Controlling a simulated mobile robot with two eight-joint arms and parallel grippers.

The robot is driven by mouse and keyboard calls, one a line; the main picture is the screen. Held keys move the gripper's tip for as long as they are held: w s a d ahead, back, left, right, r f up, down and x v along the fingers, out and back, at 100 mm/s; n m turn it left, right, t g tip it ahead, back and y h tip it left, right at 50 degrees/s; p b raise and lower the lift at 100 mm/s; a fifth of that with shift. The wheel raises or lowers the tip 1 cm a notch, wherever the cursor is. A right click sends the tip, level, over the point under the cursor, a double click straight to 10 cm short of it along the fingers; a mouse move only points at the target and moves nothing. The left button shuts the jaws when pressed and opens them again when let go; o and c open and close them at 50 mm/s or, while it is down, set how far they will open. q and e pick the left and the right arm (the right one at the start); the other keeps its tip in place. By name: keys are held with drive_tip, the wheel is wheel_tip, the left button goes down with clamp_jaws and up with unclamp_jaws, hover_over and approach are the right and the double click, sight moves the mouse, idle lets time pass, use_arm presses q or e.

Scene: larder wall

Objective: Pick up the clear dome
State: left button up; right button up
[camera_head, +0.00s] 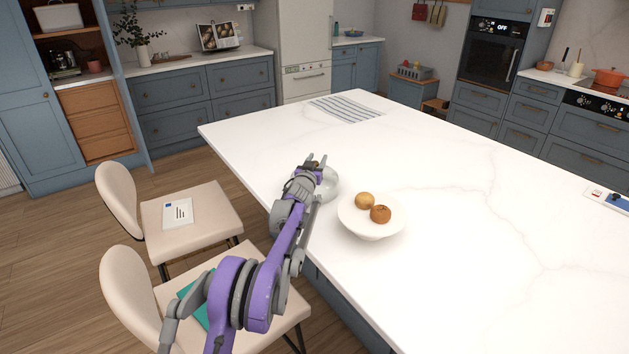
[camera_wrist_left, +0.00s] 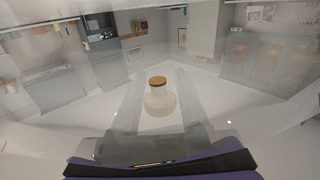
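The clear dome (camera_head: 331,184) is on the white island top near its left edge, partly hidden behind my left gripper (camera_head: 312,170). In the left wrist view a pale, rounded clear body (camera_wrist_left: 160,102) with a round wooden top (camera_wrist_left: 157,80) shows ahead, between the two fingers. The left gripper's fingers (camera_wrist_left: 160,95) are spread, with a gap on each side of the wooden top. The wrist view is hazy and the fingers look see-through, so exact depth is hard to tell. My right gripper is in neither view.
A white bowl (camera_head: 372,228) with two round fruits (camera_head: 380,213) stands close to the right of the dome. A striped cloth (camera_head: 346,108) lies at the far end of the island (camera_head: 480,250). Two cream chairs (camera_head: 195,210) stand along the left edge. The island's right side is mostly clear.

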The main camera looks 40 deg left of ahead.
use_arm(q)
clamp_jaws()
idle(1.1)
